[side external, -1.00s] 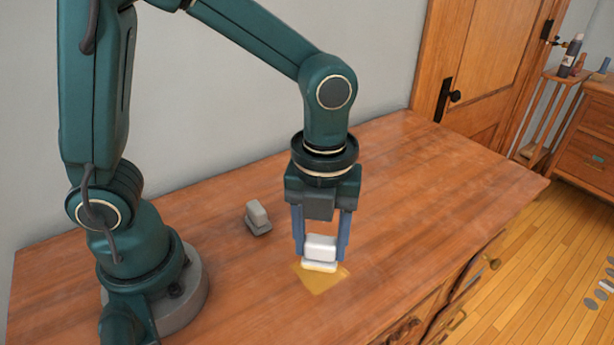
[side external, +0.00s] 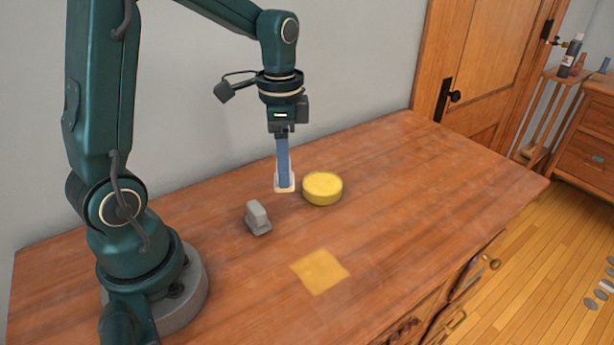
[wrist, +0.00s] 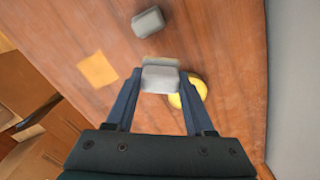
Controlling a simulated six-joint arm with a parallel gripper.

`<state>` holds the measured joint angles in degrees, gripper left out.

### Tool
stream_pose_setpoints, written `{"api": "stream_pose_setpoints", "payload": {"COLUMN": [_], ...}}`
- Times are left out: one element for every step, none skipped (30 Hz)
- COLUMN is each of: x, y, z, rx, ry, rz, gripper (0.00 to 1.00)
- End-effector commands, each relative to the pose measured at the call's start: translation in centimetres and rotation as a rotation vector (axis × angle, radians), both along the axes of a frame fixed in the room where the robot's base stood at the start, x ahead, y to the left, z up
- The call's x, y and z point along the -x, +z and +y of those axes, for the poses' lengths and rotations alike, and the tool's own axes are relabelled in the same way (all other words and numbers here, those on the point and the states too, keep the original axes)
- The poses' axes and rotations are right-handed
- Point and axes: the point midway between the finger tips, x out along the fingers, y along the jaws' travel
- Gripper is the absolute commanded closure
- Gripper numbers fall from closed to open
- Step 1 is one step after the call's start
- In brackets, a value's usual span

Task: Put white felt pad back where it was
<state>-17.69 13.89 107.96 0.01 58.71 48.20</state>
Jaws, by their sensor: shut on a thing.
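The white felt pad (side external: 286,190) is a small block with a wider base, mostly hidden behind a finger in the side view. My gripper (side external: 283,180) is shut on it, fingers pointing down. In the wrist view the pad (wrist: 161,79) looks greyish and sits between the two fingertips (wrist: 160,82). It is just left of a yellow round disc (side external: 322,188) in the side view; its exact height over the table is hard to tell. A flat yellow square (side external: 320,271) lies bare on the table towards the front.
A grey block (side external: 257,218) of similar shape stands on the wooden table (side external: 420,200), left of and nearer than the pad. The disc shows partly behind a finger in the wrist view (wrist: 193,92). The right of the table is clear; a wall runs behind.

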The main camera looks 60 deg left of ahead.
Motion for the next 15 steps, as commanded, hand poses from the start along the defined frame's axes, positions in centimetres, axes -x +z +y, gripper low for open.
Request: {"api": "stream_pose_setpoints", "payload": {"x": [0.2, 0.4, 0.7, 0.9, 1.1, 1.5, 1.7, 2.0, 2.3, 2.5, 2.7, 2.9, 3.1, 3.2, 3.3], "y": [0.1, 0.1, 0.2, 0.2, 0.3, 0.3, 0.4, 0.4, 0.4, 0.4, 0.4, 0.4, 0.4, 0.4, 0.4], "z": [1.8, 2.7, 3.9, 4.8, 5.5, 6.5, 7.2, 7.8, 8.5, 8.9, 9.3, 9.7, 10.0, 10.1, 10.3], "rx": [-0.001, -0.001, -0.002, -0.002, -0.003, -0.003, -0.003, -0.004, -0.005, -0.005, -0.005, -0.005, -0.005, -0.005, -0.005], "ry": [0.108, 0.165, 0.235, 0.280, 0.321, 0.366, 0.394, 0.418, 0.446, 0.465, 0.481, 0.499, 0.510, 0.519, 0.527], "rz": [-0.001, -0.002, -0.002, -0.004, -0.004, -0.005, -0.006, -0.007, -0.007, -0.008, -0.008, -0.008, -0.008, -0.008, -0.008], "gripper": [1.00, 1.00, 1.00, 1.00, 1.00, 1.00, 1.00, 1.00, 1.00, 1.00, 1.00, 1.00, 1.00, 1.00, 1.00]}}
